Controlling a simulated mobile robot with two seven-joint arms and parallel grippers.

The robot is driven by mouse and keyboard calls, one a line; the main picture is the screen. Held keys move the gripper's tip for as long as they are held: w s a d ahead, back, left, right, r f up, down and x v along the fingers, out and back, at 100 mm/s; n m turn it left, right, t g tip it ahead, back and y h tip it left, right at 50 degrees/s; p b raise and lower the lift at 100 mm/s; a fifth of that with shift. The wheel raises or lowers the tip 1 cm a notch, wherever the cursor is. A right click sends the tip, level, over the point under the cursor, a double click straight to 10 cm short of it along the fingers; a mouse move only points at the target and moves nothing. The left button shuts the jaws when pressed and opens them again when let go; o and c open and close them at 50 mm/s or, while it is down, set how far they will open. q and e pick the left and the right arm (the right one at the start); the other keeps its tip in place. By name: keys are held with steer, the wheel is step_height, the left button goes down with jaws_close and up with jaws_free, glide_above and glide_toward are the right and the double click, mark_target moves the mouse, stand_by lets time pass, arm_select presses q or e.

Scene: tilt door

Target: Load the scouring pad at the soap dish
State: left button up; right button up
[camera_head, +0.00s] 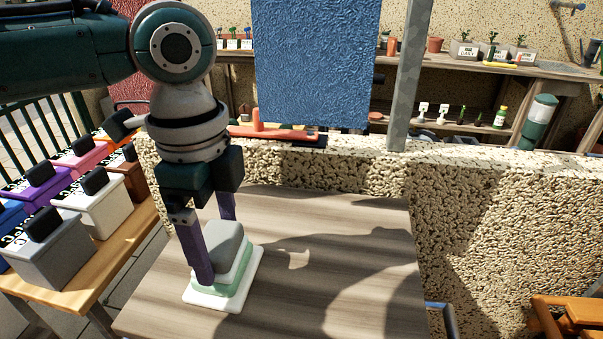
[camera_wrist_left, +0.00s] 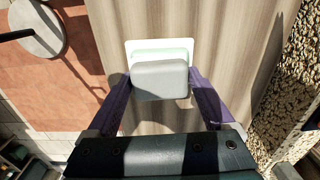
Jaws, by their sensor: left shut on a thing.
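The scouring pad, which I take to be the grey block (camera_head: 224,245), is between the purple fingers of my left gripper (camera_head: 217,243). The gripper points down and is shut on the pad. The soap dish, with a flat white base (camera_head: 205,301) and a pale green layer, is directly under the pad on the wooden table. In the left wrist view, the grey pad (camera_wrist_left: 160,82) covers most of the dish, whose white edge (camera_wrist_left: 130,46) shows behind it. I cannot tell whether pad and dish touch. My right gripper is not in view.
The wooden table (camera_head: 363,262) is clear right of the dish. A speckled wall (camera_head: 340,165) runs behind it, with a blue panel (camera_head: 315,60) and grey post (camera_head: 408,80) above. Several coloured boxes with black tops, including a white one (camera_head: 98,212), stand on the bench at left.

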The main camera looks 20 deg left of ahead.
mark_target(215, 237)
arm_select(q)
steer(key=shift+f+p, duration=0.15)
steer(key=shift+p, duration=0.2)
stand_by(1.2)
step_height(215, 237, up, 7)
steer(key=p, duration=0.8)
steer(key=shift+p, duration=0.3)
stand_by(0.4)
